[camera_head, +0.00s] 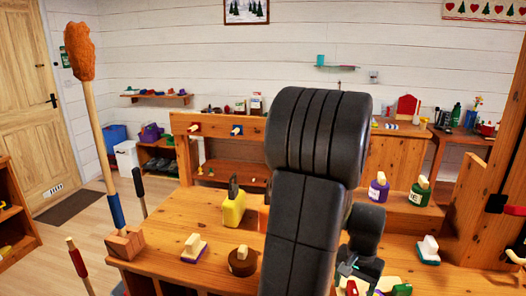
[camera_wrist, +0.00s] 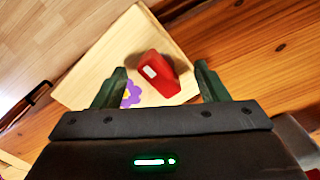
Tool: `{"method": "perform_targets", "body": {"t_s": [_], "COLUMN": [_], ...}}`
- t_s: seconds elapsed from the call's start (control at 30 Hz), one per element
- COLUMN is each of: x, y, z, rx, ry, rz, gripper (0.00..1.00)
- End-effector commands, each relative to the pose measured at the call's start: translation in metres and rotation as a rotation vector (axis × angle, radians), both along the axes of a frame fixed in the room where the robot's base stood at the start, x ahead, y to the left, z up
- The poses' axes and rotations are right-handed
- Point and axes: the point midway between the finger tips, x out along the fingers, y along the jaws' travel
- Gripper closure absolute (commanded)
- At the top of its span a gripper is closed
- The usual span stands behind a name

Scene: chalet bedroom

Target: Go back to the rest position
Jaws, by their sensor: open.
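My gripper (camera_wrist: 160,70) is open in the wrist view, with its two dark green fingers spread apart. A red object (camera_wrist: 172,82) with a white label shows between and beyond the fingertips, on a pale wooden board (camera_wrist: 125,42). A purple flower mark (camera_wrist: 131,95) lies on the board by the left finger. I see no object clamped between the fingers. In the head view my dark arm rises large in the middle and bends down to the bench. The fingertips cannot be made out there.
A tall orange-headed duster (camera_head: 80,52) stands at the left. Open floor lies left of the bench.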

Motion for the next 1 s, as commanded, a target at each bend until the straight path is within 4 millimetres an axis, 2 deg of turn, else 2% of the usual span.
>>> {"method": "perform_targets", "body": {"t_s": [0.6, 1.0], "x": [0.0001, 0.0], "y": [-0.0001, 0.0], "z": [-0.0002, 0.0001], "rx": [-0.001, 0.0], "ry": [-0.001, 0.0], "rz": [0.489, 0.647], "gripper": [0.33, 0.33]}}
